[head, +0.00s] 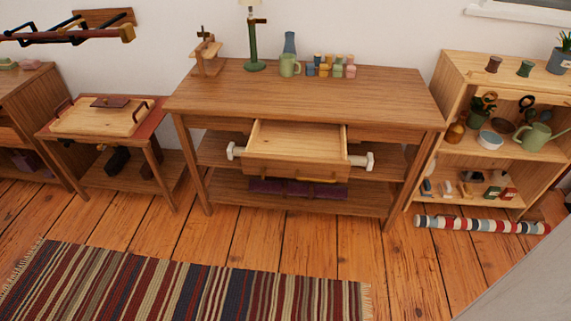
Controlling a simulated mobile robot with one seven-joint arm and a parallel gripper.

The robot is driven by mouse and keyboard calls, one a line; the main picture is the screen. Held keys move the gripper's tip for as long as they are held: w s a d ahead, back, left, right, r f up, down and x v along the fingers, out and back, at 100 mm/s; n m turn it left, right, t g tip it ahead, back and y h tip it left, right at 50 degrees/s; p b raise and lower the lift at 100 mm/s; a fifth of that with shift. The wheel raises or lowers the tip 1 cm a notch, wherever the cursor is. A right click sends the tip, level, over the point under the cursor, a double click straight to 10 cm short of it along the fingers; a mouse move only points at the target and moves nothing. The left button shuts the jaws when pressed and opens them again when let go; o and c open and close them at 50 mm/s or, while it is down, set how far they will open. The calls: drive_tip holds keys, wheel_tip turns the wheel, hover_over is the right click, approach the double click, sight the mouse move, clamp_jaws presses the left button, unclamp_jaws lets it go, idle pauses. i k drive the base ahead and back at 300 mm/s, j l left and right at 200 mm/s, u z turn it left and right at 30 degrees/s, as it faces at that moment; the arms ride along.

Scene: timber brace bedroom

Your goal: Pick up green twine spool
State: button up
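A small green spool (526,68), which looks like the green twine spool, stands upright on top of the light wood shelf unit (457,66) at the right. A similar reddish-brown spool (494,64) stands to its left, with a gap between them. A grey-blue pot (559,61) with a green plant is to its right, apart from it. The green spool is fully visible. My gripper is not in view.
A wooden table (330,82) with an open, empty-looking drawer (295,138) stands left of the shelf unit. A striped roll (482,225) lies on the floor before the unit. A striped rug (180,285) lies at the front. A grey surface (530,285) fills the lower right corner.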

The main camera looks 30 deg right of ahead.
sight(526, 66)
drive_tip(key=z, duration=2.1)
drive_tip(key=i+l+u, duration=0.1)
drive_tip(key=i+l, duration=0.25)
drive_tip(key=i+l+u, duration=0.15)
drive_tip(key=i+l, duration=0.2)
drive_tip(key=i+l+u, duration=0.1)
drive_tip(key=i+l, duration=0.2)
drive_tip(key=i+l+u, duration=0.1)
drive_tip(key=i+l, duration=0.25)
drive_tip(key=l, duration=0.15)
drive_tip(key=i+l+u, duration=0.1)
drive_tip(key=i+l, duration=0.2)
drive_tip(key=l, duration=0.15)
drive_tip(key=i+l+u, duration=0.15)
drive_tip(key=l, duration=0.3)
drive_tip(key=i+l+u, duration=0.1)
drive_tip(key=i+l, duration=0.25)
drive_tip(key=l, duration=0.15)
drive_tip(key=i+l+u, duration=0.1)
drive_tip(key=i+l, duration=0.15)
drive_tip(key=l, duration=0.25)
